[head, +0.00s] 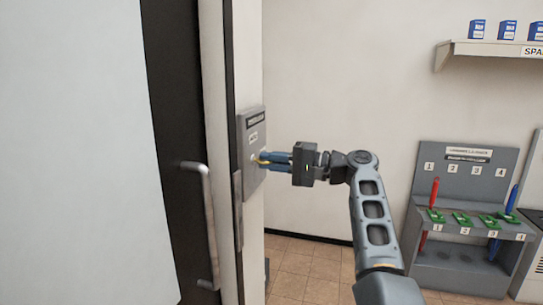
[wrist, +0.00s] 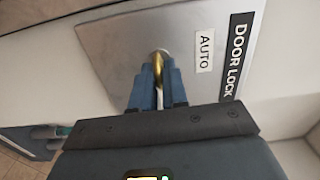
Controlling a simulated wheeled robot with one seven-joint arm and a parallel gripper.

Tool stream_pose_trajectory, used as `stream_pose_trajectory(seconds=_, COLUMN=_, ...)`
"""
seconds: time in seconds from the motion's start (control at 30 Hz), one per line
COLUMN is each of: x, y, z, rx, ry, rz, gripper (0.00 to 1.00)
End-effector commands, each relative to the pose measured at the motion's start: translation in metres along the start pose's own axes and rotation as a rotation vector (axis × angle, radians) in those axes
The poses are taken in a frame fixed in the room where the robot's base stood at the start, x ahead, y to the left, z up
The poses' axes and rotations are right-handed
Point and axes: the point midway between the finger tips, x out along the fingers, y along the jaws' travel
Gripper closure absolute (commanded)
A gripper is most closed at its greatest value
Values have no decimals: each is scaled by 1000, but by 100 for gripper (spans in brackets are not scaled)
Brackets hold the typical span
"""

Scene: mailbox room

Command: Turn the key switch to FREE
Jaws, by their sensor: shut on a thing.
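The key switch is a grey wall plate (head: 251,178) beside the door in the head view, and it fills the upper middle of the wrist view (wrist: 115,50). It carries a black DOOR LOCK label (wrist: 235,57) and a white AUTO label (wrist: 205,51). No FREE label is visible. A brass key (wrist: 158,62) stands out from the plate and shows as a small yellow bit (head: 263,161) in the head view. My gripper (head: 270,160) reaches the plate from the right, and its blue fingers (wrist: 159,80) are shut on the key. The fingers partly hide the key and its slot.
A door with a long handle (head: 204,215) stands left of the plate. An umbrella rack (head: 465,181) with numbered slots stands at the right wall. A shelf (head: 485,49) with blue boxes is above it. The floor (head: 305,270) between plate and rack looks clear.

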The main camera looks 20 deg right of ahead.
Motion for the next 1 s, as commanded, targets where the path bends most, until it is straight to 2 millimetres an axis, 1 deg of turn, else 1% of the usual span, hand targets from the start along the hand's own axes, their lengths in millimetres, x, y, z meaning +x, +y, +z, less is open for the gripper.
stream_pose_trajectory(seconds=0.23, x=-1, y=1, z=-1, rx=32, ry=3, rz=0, gripper=100)
stream_pose_trajectory(seconds=0.57, x=-1, y=2, z=-1, rx=33, ry=3, rz=0, gripper=100)
stream_pose_trajectory(seconds=0.6, x=-1, y=2, z=-1, rx=33, ry=3, rz=0, gripper=84)
stream_pose_trajectory(seconds=0.77, x=-1, y=1, z=-1, rx=32, ry=2, rz=0, gripper=68)
stream_pose_trajectory(seconds=0.8, x=-1, y=1, z=-1, rx=32, ry=2, rz=0, gripper=66)
stream_pose_trajectory(seconds=1.0, x=-1, y=1, z=0, rx=31, ry=1, rz=0, gripper=66)
